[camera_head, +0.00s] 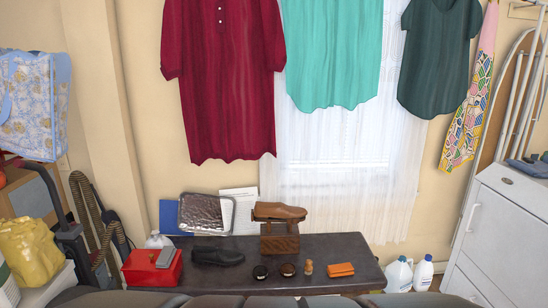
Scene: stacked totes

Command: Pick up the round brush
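On a dark table (330,253) stand several small shoe-care things. A small upright wooden-coloured piece with a knob-like top (307,268) may be the round brush; it is too small to be sure. To its left lie two small round dark things, one (287,270) with a brown top and one (260,272) darker; they look like tins, but I cannot tell for certain.
A black shoe (217,256) and a red box (152,267) are at left. White jugs (398,274) stand off the table's right end. My own dark body fills the bottom edge.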

